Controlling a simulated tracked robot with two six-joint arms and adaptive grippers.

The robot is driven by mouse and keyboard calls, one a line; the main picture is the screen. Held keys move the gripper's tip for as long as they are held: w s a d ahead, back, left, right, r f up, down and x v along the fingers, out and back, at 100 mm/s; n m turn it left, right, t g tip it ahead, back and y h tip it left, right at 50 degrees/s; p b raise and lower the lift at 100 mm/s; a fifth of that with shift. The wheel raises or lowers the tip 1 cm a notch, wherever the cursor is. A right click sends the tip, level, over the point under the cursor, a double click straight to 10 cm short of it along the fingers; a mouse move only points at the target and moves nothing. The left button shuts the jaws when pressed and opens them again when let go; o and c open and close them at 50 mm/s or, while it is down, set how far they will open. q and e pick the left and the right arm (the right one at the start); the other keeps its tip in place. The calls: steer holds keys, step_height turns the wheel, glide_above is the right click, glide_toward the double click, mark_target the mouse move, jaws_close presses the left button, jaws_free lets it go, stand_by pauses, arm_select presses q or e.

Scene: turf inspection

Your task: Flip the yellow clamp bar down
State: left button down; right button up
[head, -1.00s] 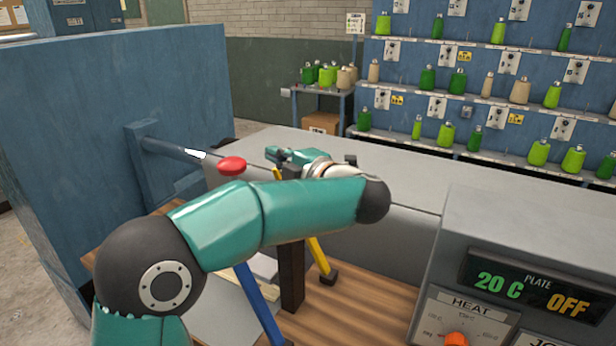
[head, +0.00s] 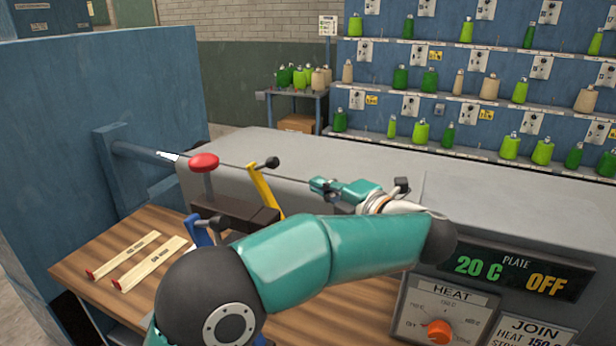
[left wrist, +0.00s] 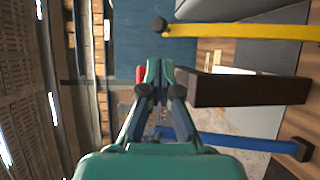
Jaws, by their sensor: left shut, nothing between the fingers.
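The yellow clamp bar (head: 263,190) stands raised and slanted behind a dark block (head: 235,210), with a black knob at its top end. My left gripper (head: 318,188) is shut and empty, right of the yellow bar and apart from it. My left forearm hides what lies below the bar. In the left wrist view the yellow bar (left wrist: 245,31) runs along the top, clear of my shut fingertips (left wrist: 160,68). The dark block (left wrist: 245,90) is beside the fingers. My right gripper is not in view.
A blue bar (head: 196,231) with a black knob stands left of the dark block. A red knob (head: 204,162) rises behind. Two labelled wooden sticks (head: 150,264) lie on the wooden bench (head: 80,262). A grey machine (head: 500,210) with a heat panel fills the right.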

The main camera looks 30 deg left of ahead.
arm_select(q)
steer(key=p, duration=0.4)
glide_toward(250, 170)
steer(key=w, duration=0.2)
steer(key=w+r, duration=0.1)
steer(key=w, duration=0.1)
steer(key=shift+w+d+r, duration=0.1)
steer(key=shift+r, duration=0.15)
steer(key=a, duration=0.2)
steer(key=a+f+h, duration=0.1)
steer(key=a, duration=0.2)
steer(key=a+f+n+h, duration=0.1)
steer(key=a, duration=0.2)
steer(key=shift+s+f+g, duration=0.1)
steer(key=shift+s+g, duration=0.2)
steer(key=a+f, duration=0.1)
steer(key=a+f+b, duration=0.1)
steer(key=a, duration=0.1)
steer(key=shift+a, duration=0.25)
steer(key=shift+d, duration=0.1)
